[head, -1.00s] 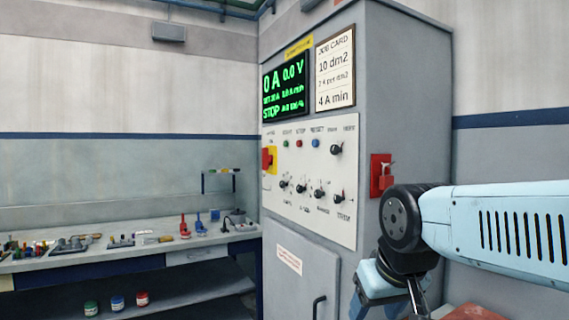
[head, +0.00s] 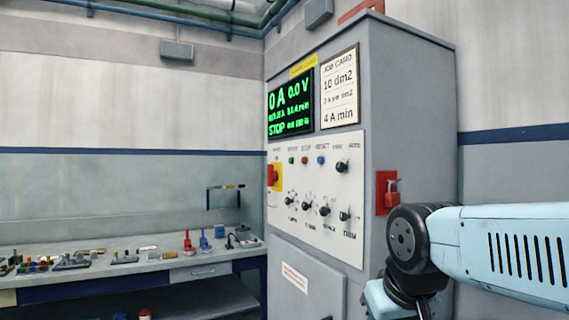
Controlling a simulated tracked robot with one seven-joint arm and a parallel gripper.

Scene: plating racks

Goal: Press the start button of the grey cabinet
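The grey cabinet (head: 415,120) stands in the middle of the head view, its control panel (head: 342,255) turned to the left. The green screen (head: 290,104) shows 0 A, 0.0 V and STOP. My light blue arm reaches in from the right, in front of the cabinet's right side. My gripper's fingers are not visible, being below the picture's lower edge.
A red and yellow switch (head: 274,177) is at the panel's left edge, with several black knobs below the buttons. A red lockout box (head: 386,192) is on the cabinet's side near my arm. A workbench (head: 205,271) with small tools runs along the left wall.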

